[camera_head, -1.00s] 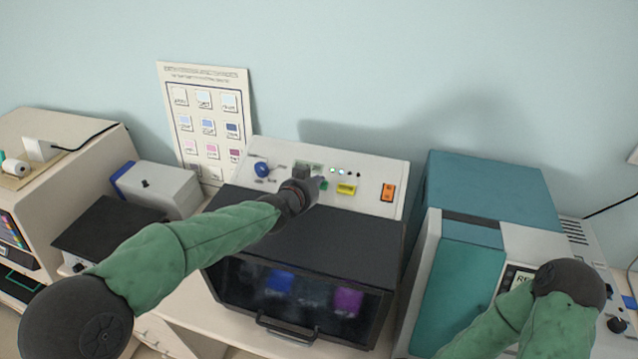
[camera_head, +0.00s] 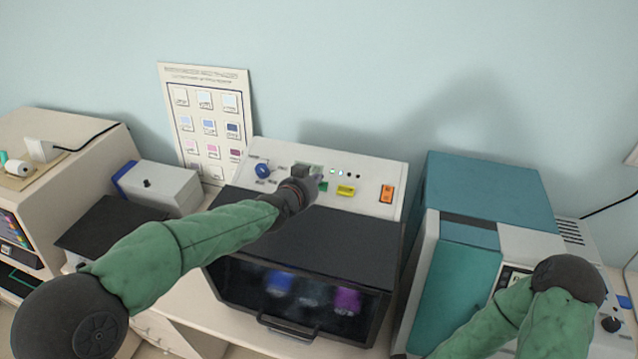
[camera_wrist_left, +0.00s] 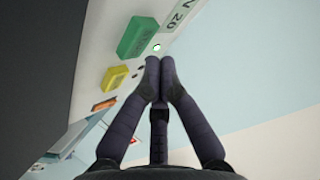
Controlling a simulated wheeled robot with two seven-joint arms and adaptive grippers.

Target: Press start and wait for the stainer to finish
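The stainer (camera_head: 330,235) stands mid-table with a sloped white control panel, a dark top and a dark front window. Blue and purple patches show behind the window. Its green start button (camera_head: 323,187) is partly hidden by my left gripper (camera_head: 316,184); it shows clearly in the left wrist view (camera_wrist_left: 138,38). The left gripper's fingertips (camera_wrist_left: 160,66) are together and empty, close beside the green button; I cannot tell whether they touch the panel. A small green light is lit near them. My right arm is over the teal machine at right; its gripper is out of view.
A yellow button (camera_head: 346,190), an orange switch (camera_head: 387,193) and a blue knob (camera_head: 262,170) sit on the same panel. A teal machine (camera_head: 495,190) stands right, a grey box (camera_head: 160,188) left. A colour chart (camera_head: 207,120) leans on the wall.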

